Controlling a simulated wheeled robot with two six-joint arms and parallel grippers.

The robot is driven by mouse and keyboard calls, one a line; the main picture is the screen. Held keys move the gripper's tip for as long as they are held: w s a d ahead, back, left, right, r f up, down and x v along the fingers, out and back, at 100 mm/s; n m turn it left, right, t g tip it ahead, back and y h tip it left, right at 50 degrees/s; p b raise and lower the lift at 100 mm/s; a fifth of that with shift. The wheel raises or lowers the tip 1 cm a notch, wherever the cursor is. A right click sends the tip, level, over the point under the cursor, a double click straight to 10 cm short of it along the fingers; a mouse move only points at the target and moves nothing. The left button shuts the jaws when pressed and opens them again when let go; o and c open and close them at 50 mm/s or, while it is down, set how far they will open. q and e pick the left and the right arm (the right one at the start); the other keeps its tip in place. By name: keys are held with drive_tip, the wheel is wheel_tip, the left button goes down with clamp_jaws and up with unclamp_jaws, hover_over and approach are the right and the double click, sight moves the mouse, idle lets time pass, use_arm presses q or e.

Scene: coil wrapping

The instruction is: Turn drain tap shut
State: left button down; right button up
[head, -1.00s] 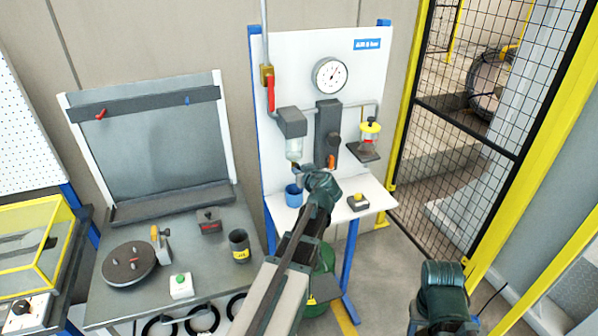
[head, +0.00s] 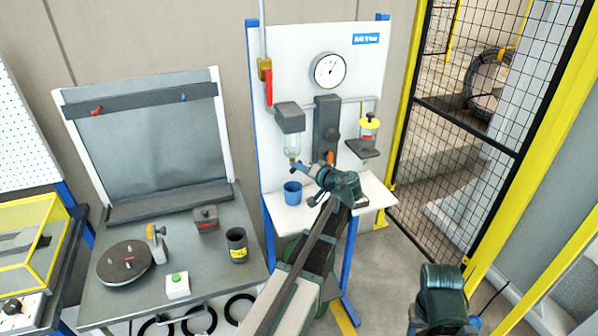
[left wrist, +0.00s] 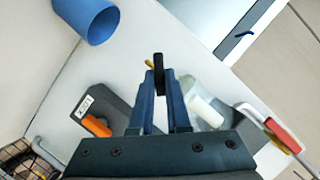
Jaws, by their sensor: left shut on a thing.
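The clear filter bowl (head: 293,147) hangs on the white panel under a dark grey head; it also shows in the left wrist view (left wrist: 207,103). My left gripper (head: 301,166) is just under the bowl, its fingers pointing left. In the left wrist view the two blue fingers (left wrist: 156,78) are closed together on the small dark drain tap (left wrist: 158,62). A yellow bit shows beside the tap. The fingers hide much of the tap, so I cannot tell its exact angle. My right arm shows at the lower right, but its gripper is out of view.
A blue cup (head: 293,193) stands on the white shelf (head: 375,192) below the bowl. An orange lever (head: 330,158), a yellow-topped unit (head: 369,128) and a red-handled valve (head: 267,82) are nearby. A grey bench (head: 195,255) stands left, a mesh fence right.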

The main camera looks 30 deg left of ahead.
use_arm(q)
drive_tip(key=shift+w+d+f+m+y+b, duration=0.15)
drive_tip(key=shift+m+y+b, duration=0.45)
drive_tip(key=shift+m+b, duration=0.5)
drive_tip(key=shift+s+a+f+m+y+b, duration=0.15)
drive_tip(key=shift+m+y+b, duration=0.45)
drive_tip(key=shift+m+b, duration=0.55)
drive_tip(key=shift+w+d+f+m+y+b, duration=0.15)
drive_tip(key=shift+m+y+b, duration=0.55)
drive_tip(key=shift+m, duration=0.65)
use_arm(e)
wheel_tip(320, 180, down, 7)
drive_tip(key=shift+r, duration=0.15)
use_arm(q)
drive_tip(key=c, duration=0.9)
unclamp_jaws()
